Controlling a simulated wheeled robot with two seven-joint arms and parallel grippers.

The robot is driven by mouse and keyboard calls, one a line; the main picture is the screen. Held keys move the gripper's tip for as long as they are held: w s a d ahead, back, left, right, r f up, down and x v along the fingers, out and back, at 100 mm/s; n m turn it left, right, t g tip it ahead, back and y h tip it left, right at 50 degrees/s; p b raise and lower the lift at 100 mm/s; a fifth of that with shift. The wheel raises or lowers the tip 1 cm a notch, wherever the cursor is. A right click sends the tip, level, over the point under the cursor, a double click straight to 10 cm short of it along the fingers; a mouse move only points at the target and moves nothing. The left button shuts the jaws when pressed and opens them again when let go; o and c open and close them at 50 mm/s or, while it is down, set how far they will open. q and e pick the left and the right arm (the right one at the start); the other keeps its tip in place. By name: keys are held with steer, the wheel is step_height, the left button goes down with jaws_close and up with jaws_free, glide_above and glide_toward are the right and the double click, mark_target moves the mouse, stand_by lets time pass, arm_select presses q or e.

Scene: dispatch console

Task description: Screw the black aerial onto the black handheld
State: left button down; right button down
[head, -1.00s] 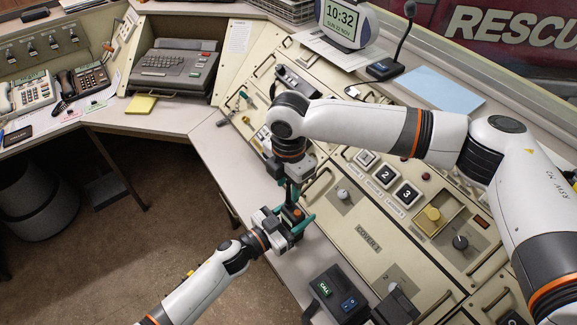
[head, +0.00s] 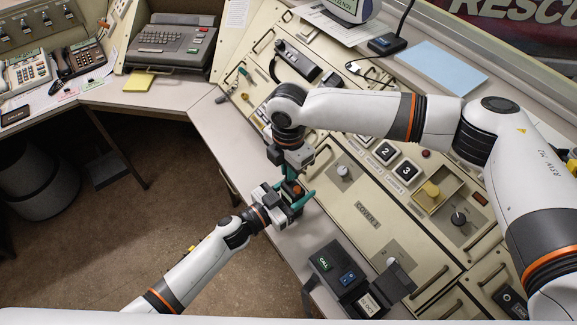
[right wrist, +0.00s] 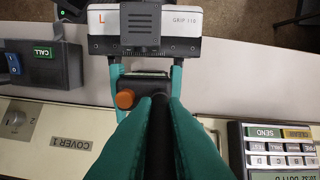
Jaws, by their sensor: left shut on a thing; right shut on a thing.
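The black handheld (right wrist: 145,84) has an orange knob (right wrist: 125,99) on its top. My left gripper (head: 283,203) is shut on it, with a teal finger on either side in the right wrist view. The black aerial (right wrist: 160,138) is between the teal fingers of my right gripper (right wrist: 160,115), which is shut on it. The aerial's far end lines up with the handheld's top beside the knob. I cannot tell whether they touch or are threaded. In the head view my right gripper (head: 292,172) is close above the handheld, and the aerial is mostly hidden.
The sloped console panel with COVER 1 (head: 367,214) lies just right of the grippers. A keypad unit with a SEND key (right wrist: 262,131) shows in the right wrist view. Open floor lies left.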

steer(key=m, duration=0.5)
steer(key=shift+m, duration=0.4)
steer(key=m, duration=0.4)
steer(key=c, duration=1.4)
jaws_free()
steer(key=shift+r, duration=0.1)
step_height(320, 180, up, 12)
steer(key=shift+f, duration=0.1)
